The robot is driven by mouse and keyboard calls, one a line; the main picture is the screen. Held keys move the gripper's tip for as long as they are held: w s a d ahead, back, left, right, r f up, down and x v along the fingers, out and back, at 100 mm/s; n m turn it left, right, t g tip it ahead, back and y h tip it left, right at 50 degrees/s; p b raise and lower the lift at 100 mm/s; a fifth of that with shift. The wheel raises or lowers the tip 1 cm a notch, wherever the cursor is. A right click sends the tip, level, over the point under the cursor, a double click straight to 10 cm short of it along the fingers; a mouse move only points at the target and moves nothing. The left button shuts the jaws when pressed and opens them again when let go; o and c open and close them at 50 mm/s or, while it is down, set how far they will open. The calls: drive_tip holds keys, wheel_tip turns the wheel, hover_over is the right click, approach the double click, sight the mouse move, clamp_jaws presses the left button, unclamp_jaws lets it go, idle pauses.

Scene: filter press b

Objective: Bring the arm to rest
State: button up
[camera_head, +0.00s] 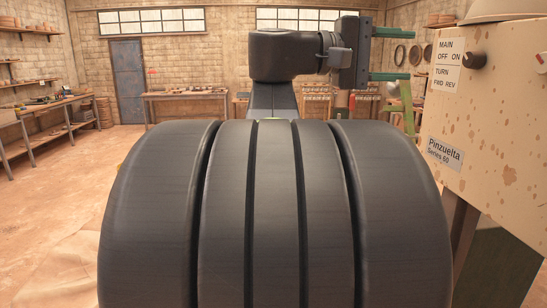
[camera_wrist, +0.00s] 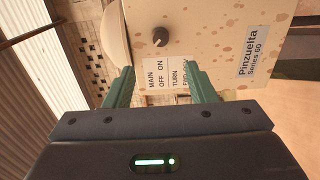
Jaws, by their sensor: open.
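My gripper (camera_head: 397,54) is at the upper middle right of the head view, its green fingers pointing right towards the machine panel. The fingers are apart and nothing is between them. In the wrist view my gripper (camera_wrist: 160,90) shows two green fingers spread open in front of the panel. The speckled beige machine panel (camera_head: 487,120) carries a dark knob (camera_head: 476,61) beside a label reading MAIN OFF ON, TURN FWD REV. The knob (camera_wrist: 160,37) also shows in the wrist view, beyond the fingertips. A gap shows between fingers and panel in the head view.
A workbench (camera_head: 187,96) and a blue-grey door (camera_head: 129,82) are at the back wall. A bench with tools (camera_head: 45,108) runs along the left wall. The floor (camera_head: 70,190) at left is open. A pale bowl shape (camera_head: 503,10) sits atop the machine.

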sight(467, 61)
drive_tip(key=d, duration=0.4)
drive_tip(key=d+p, duration=0.1)
drive_tip(key=d, duration=0.3)
drive_tip(key=w+d+p, duration=0.1)
drive_tip(key=d, duration=0.4)
drive_tip(key=shift+d, duration=0.1)
drive_tip(key=shift+f+m+b, duration=0.15)
drive_tip(key=shift+m+b, duration=0.3)
drive_tip(key=shift+m, duration=0.05)
drive_tip(key=shift+m+b, duration=0.35)
drive_tip(key=shift+m, duration=0.45)
drive_tip(key=m+b, duration=0.1)
drive_tip(key=m, duration=0.3)
drive_tip(key=shift+m, duration=0.3)
drive_tip(key=m, duration=0.4)
drive_tip(key=shift+w+m, duration=0.1)
drive_tip(key=shift+m, duration=2)
